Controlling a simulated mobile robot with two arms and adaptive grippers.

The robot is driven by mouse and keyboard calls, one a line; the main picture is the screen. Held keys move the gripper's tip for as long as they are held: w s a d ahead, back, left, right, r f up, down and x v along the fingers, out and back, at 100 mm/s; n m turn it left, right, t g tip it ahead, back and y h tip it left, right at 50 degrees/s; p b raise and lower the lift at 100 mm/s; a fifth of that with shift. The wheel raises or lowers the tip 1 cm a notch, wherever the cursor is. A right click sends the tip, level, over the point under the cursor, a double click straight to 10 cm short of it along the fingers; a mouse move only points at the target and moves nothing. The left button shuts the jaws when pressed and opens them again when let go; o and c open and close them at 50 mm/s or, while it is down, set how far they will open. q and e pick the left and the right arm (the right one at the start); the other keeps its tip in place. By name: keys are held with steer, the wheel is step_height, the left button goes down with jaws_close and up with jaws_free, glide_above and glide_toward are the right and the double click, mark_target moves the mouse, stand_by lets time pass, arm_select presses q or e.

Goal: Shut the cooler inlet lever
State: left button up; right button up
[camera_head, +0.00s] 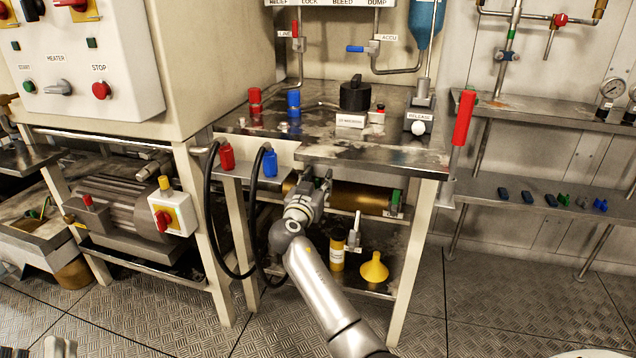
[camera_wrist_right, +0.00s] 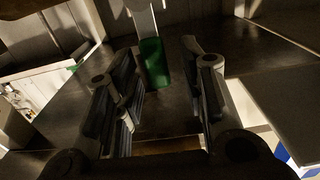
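A brass-coloured cylinder (camera_head: 345,197) lies under the workbench. A green handle (camera_head: 396,197) with a small label stands at its right end. In the right wrist view, a green lever handle (camera_wrist_right: 155,63) on a pale metal stem is ahead, between the finger lines. I cannot tell if it is the same handle, and no inlet label is readable. My right gripper (camera_head: 322,181) is under the bench front, by the left part of the cylinder. Its fingers (camera_wrist_right: 160,80) are apart and empty. A grey part at the head view's bottom left may be my left gripper (camera_head: 60,346).
The bench top (camera_head: 390,150) overhangs my right gripper. Black hoses (camera_head: 212,215) hang to its left. A yellow funnel (camera_head: 374,268) and a yellow bottle (camera_head: 337,252) stand on the lower shelf. A red lever (camera_head: 463,118) rises at the bench's right. Floor on the right is clear.

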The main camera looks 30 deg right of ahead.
steer(key=shift+w+d, duration=0.15)
jaws_close()
stand_by(0.4)
